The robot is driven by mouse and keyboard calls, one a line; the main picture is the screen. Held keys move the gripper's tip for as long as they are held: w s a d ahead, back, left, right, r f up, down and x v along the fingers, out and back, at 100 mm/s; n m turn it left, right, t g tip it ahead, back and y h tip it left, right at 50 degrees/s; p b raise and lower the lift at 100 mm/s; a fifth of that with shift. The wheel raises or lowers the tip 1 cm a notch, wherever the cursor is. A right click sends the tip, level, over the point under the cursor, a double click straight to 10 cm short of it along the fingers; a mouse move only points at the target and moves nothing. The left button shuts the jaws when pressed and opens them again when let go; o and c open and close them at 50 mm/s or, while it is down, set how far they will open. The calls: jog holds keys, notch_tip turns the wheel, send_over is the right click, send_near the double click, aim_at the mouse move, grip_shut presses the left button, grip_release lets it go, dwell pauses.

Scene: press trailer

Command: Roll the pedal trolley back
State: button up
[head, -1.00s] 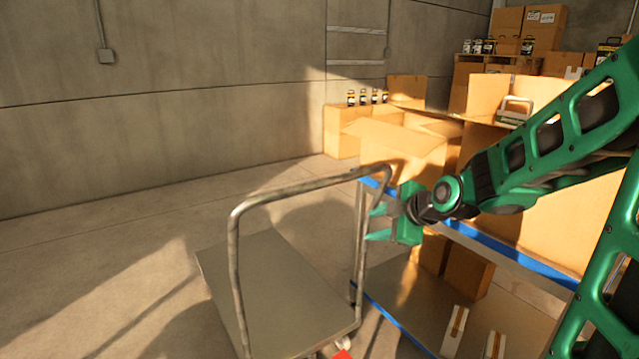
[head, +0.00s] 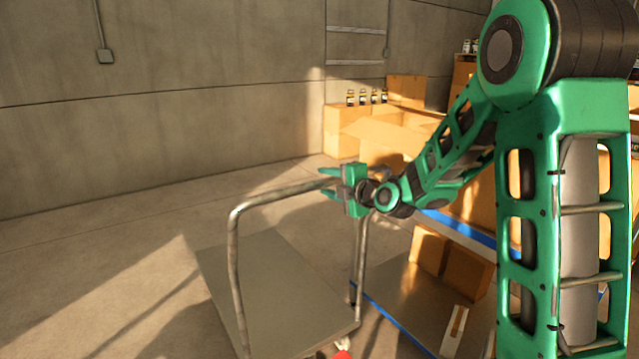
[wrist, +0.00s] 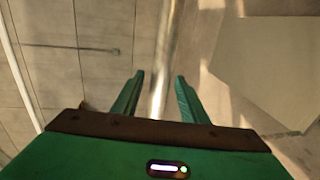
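The pedal trolley has a flat grey deck (head: 275,285) and a tubular metal handle (head: 233,255). A small red part, perhaps its pedal (head: 342,354), shows at the deck's near end. My gripper (head: 328,183) is at the right part of the handle's top bar, its green fingers pointing left, and it hides part of the bar. In the wrist view my gripper (wrist: 160,78) is open, with the handle bar (wrist: 165,50) running lengthwise between the fingertips, with gaps showing. I cannot tell whether the bar lies between the fingers or just beyond them. The deck (wrist: 265,65) is at upper right there.
A blue-edged shelf cart (head: 395,325) with cardboard boxes (head: 455,270) stands close to the trolley's right. More boxes (head: 342,132) with small bottles stand at the back wall. The concrete floor (head: 110,260) left of the trolley is clear.

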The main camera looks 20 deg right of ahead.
jog(key=shift+x, duration=2)
grip_shut()
jog(key=shift+f, duration=0.15)
